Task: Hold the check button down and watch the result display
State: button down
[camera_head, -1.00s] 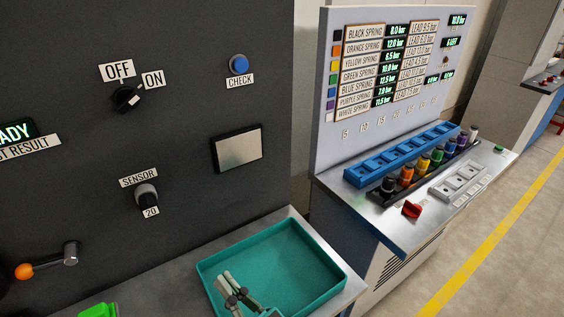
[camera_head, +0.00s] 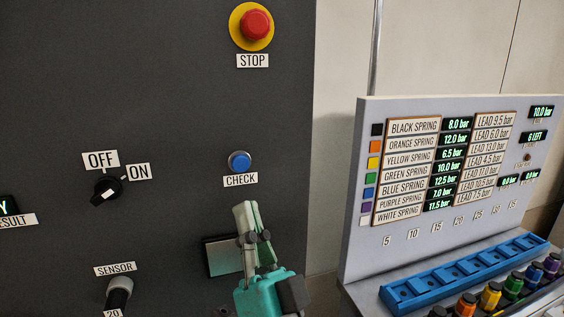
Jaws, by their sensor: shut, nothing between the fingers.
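The blue check button (camera_head: 240,162) sits on the dark panel above its CHECK label (camera_head: 240,180). My gripper (camera_head: 247,208) is shut and empty, with its fingertips pointing up just below the label in the picture. In the picture a gap separates it from the button; its distance from the panel is hard to judge. The result display (camera_head: 8,206) is cut off by the left edge.
A red stop button (camera_head: 256,25) on a yellow disc is above the check button. The OFF/ON knob (camera_head: 108,189) and the sensor knob (camera_head: 119,291) are to the left. A metal plate (camera_head: 222,257) is partly behind my gripper. A spring board (camera_head: 365,130) stands right.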

jog(key=shift+w+d+r, duration=0.15)
jog(key=shift+d+r, duration=0.2)
jog(key=shift+r, duration=0.2)
jog(key=shift+w+d+r, duration=0.15)
jog(key=shift+d+r, duration=0.2)
jog(key=shift+r, duration=0.2)
jog(key=shift+w, duration=0.15)
send_near(240, 156)
jog(key=shift+s+r+x, duration=0.15)
jog(key=shift+x, duration=0.75)
jog(key=shift+s+r+x, duration=0.15)
jog(key=shift+x, duration=0.75)
jog(key=shift+s+r+x, duration=0.1)
jog(key=shift+r+x, duration=0.05)
jog(key=shift+x, duration=0.75)
jog(key=shift+w, duration=0.1)
jog(key=shift+w, duration=0.3)
jog(key=shift+w+a, duration=0.2)
jog(key=shift+w, duration=0.3)
jog(key=shift+s, duration=0.1)
dwell(0.4)
jog(key=shift+s+d, duration=0.25)
jog(key=shift+s, duration=0.55)
